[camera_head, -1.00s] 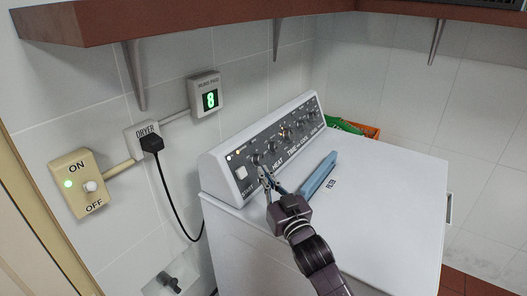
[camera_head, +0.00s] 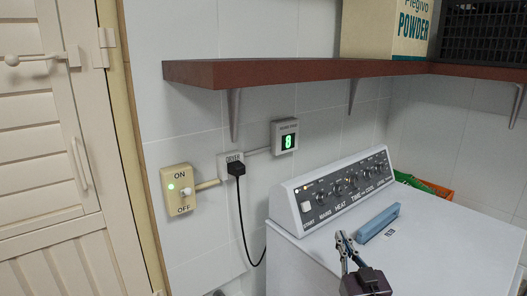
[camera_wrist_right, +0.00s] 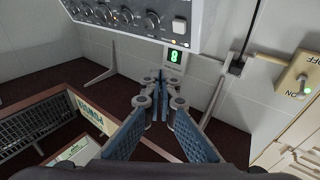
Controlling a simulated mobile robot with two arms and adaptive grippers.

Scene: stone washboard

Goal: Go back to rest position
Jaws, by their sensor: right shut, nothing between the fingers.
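My right gripper (camera_head: 344,238) is shut and empty in the head view, in front of and above the white dryer's top. In the right wrist view its two blue-padded fingers (camera_wrist_right: 157,80) come together at the tips with nothing between them. The dryer (camera_head: 430,245) stands at the lower right, its sloped control panel (camera_head: 335,187) carrying several knobs and a white start button. The fingertips are apart from the panel. The panel also shows at the top of the right wrist view (camera_wrist_right: 205,18). My left gripper is not in view.
A blue handle-like bar (camera_head: 378,222) lies on the dryer top. A reddish shelf (camera_head: 290,70) juts from the wall above, holding a powder box (camera_head: 375,30). A wall switch (camera_head: 179,188), a plug (camera_head: 236,168) with cord, and a louvred door (camera_head: 45,150) are at left.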

